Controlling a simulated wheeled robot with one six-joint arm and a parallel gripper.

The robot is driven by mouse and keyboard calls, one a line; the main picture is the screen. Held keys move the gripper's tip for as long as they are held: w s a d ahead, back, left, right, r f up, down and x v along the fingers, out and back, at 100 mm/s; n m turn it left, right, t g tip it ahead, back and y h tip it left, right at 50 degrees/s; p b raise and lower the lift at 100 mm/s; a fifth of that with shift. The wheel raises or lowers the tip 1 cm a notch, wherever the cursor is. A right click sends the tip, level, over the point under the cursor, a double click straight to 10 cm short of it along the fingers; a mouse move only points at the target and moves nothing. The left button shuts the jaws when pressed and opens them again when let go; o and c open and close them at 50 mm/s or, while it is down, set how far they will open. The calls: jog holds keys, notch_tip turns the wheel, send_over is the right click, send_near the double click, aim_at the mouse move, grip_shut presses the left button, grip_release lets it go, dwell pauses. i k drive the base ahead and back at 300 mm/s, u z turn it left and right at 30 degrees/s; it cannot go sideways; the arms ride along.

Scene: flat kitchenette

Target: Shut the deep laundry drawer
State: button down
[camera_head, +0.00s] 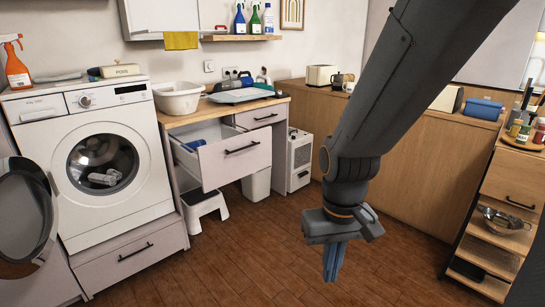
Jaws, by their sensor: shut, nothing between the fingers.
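The deep laundry drawer (236,160) is pulled out from the cabinet to the right of the washing machine. Its front is pale with a dark bar handle (241,148), and something blue shows inside it. My gripper (332,272) hangs to the right of the drawer and nearer the camera, pointing down over the wooden floor. Its fingers are together and hold nothing. It is clearly apart from the drawer.
The washing machine (108,165) stands at the left with its round door (25,215) open. A white step stool (203,209) and a white bin (257,184) are under the drawer. A trolley (500,215) with a metal bowl stands at the right. The floor (215,265) in front is clear.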

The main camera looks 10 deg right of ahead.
aim_at(217, 145)
jog(key=z, duration=0.05)
jog(key=i, duration=1.2)
jog(key=u, duration=0.55)
